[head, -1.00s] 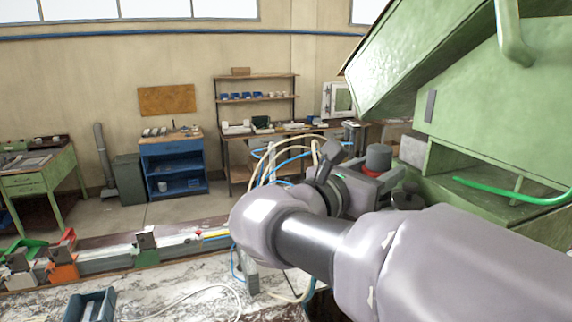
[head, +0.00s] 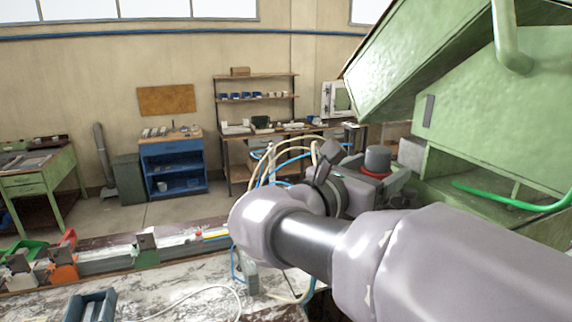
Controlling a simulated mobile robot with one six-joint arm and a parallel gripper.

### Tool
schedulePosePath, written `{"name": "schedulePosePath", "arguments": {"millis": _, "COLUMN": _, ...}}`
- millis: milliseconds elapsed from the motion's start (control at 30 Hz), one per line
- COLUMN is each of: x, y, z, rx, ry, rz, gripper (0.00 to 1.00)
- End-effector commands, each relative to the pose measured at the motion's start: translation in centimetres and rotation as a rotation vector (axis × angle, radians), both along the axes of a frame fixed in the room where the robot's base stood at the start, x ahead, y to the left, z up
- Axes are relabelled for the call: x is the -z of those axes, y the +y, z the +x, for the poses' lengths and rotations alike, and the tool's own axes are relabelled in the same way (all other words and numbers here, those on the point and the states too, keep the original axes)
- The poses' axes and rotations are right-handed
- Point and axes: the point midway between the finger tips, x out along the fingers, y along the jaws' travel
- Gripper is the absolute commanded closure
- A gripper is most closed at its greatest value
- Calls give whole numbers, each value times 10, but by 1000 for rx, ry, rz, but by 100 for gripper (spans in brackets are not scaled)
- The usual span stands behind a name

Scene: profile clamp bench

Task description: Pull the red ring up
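The red ring (head: 375,175) shows as a thin red band around the foot of a dark grey cylindrical knob (head: 378,158). The knob stands upright on a grey block, right of the middle of the head view. My gripper (head: 344,160) is just left of the knob, at the end of my arm, which reaches in from the lower right. My wrist hides part of the gripper. The fingertips cannot be made out clearly, nor whether they touch the ring or are open or shut.
A green machine housing (head: 480,110) with a sloping cover rises close on the right. A green hose (head: 510,200) crosses its opening. Pale and blue cables (head: 290,150) loop behind my wrist. A rail with clamps (head: 110,255) and a blue bin (head: 92,305) lie at the left.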

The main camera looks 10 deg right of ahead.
Motion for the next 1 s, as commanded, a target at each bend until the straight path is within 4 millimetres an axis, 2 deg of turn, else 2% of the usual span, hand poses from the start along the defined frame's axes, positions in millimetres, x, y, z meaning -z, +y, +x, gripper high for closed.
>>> {"name": "schedulePosePath", "arguments": {"millis": 133, "x": 0, "y": 3, "z": -1, "rx": -1, "ry": 1, "rz": -1, "gripper": 30}}
{"name": "schedulePosePath", "arguments": {"millis": 233, "x": 1, "y": 14, "z": -8, "rx": -4, "ry": -1, "rz": 1, "gripper": 30}}
{"name": "schedulePosePath", "arguments": {"millis": 367, "x": 1, "y": 41, "z": -25, "rx": -6, "ry": -1, "rz": 0, "gripper": 30}}
{"name": "schedulePosePath", "arguments": {"millis": 700, "x": -1, "y": 122, "z": -79, "rx": -6, "ry": 1, "rz": 0, "gripper": 30}}
{"name": "schedulePosePath", "arguments": {"millis": 833, "x": -1, "y": 139, "z": -91, "rx": -4, "ry": 0, "rz": 0, "gripper": 30}}
{"name": "schedulePosePath", "arguments": {"millis": 1000, "x": 0, "y": 146, "z": -97, "rx": 0, "ry": 0, "rz": 0, "gripper": 30}}
